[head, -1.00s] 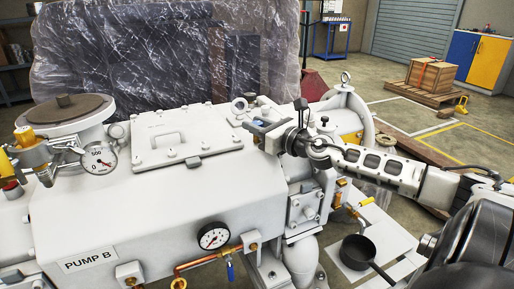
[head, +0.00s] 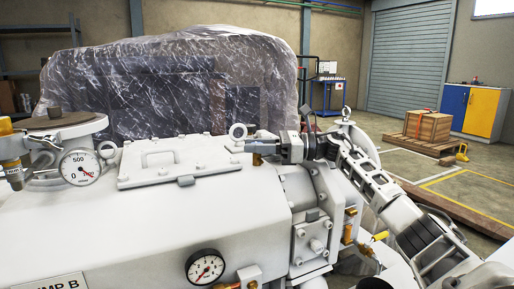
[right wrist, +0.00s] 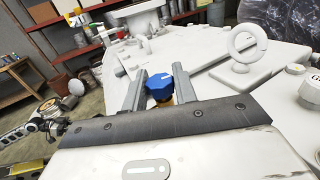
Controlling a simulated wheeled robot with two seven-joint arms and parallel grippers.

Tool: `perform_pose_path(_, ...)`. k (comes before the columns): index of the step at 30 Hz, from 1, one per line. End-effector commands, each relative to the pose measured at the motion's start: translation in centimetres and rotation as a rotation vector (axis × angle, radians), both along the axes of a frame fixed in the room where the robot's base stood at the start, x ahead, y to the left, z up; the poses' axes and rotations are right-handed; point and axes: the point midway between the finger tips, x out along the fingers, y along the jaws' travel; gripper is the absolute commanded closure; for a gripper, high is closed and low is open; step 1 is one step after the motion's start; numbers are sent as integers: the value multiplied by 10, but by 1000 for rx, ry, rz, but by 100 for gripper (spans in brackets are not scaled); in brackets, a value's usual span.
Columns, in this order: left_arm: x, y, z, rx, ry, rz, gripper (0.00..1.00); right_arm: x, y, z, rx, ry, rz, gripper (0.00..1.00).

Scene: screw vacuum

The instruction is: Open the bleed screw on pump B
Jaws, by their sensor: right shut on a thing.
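Pump B (head: 130,225) is a large white housing with a bolted lid, and its name label is cut off at the bottom left of the head view. In the right wrist view a blue knob (right wrist: 160,88) with a white mark sits on a brass-coloured stem; it appears to be the bleed screw. My right gripper (head: 256,146) reaches in from the right over the pump's top. Its two fingers (right wrist: 161,90) stand on either side of the blue knob and are shut on it. In the head view the fingers mostly hide the knob.
A lifting eye (head: 238,131) stands close to my right gripper. A dial gauge (head: 80,168) is at the left and another gauge (head: 205,267) is on the front. A plastic-wrapped machine (head: 170,80) stands behind. A crate (head: 428,126) on a pallet is far right.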

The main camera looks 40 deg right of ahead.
Motion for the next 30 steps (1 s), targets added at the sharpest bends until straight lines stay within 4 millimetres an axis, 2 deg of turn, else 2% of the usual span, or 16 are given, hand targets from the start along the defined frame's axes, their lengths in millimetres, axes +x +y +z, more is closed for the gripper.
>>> perform_pose_path(1, 0, 1, 2, 3, 8, 2, 64, 1, -1, 5, 4, -4, 28, 95)
perform_pose_path(12, -2, 4, -5, 23, 54, 3, 64, 1, 0, 2, 0, -1, 175, 95)
perform_pose_path(28, -1, 5, -9, 29, 66, 6, 64, 0, 0, 0, -2, 0, 196, 95)
perform_pose_path(29, -2, 5, -9, 28, 66, 6, 64, 0, 0, 0, -2, 0, 196, 64)
perform_pose_path(30, -1, 5, -9, 28, 66, 6, 64, 0, 0, 0, -2, 0, 196, 52)
